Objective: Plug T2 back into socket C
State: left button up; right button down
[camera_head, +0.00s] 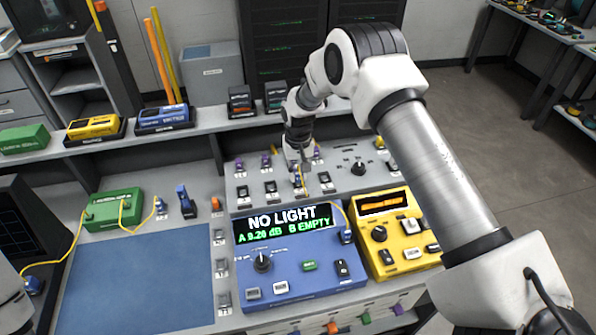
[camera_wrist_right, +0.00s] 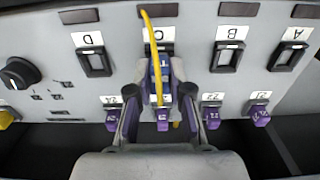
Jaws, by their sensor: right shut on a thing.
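My right gripper (camera_head: 299,176) reaches down to the grey socket panel (camera_head: 340,186). In the right wrist view its fingers (camera_wrist_right: 160,84) are shut on a blue plug (camera_wrist_right: 160,66) with a yellow cable (camera_wrist_right: 150,32). The plug lies over the place of socket C, between socket D (camera_wrist_right: 95,63) and socket B (camera_wrist_right: 226,57). The plug and fingers hide the socket opening, so I cannot tell whether the plug is seated. The blue tester's display (camera_head: 284,222) reads "NO LIGHT", "A 9.20 dB" and "B EMPTY". My left gripper is out of view.
Purple-capped parts (camera_wrist_right: 211,117) sit in a row close beside the fingers. A black knob (camera_wrist_right: 20,74) is at the panel's left in the wrist view. A yellow device (camera_head: 397,250) stands right of the tester. The blue mat (camera_head: 140,278) is clear.

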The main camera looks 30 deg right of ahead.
jog(key=shift+f, duration=0.2)
jog(key=c, duration=1)
grip_release()
jog(key=shift+r, duration=0.15)
notch_tip(320, 180, up, 12)
jog(key=shift+f, duration=0.1)
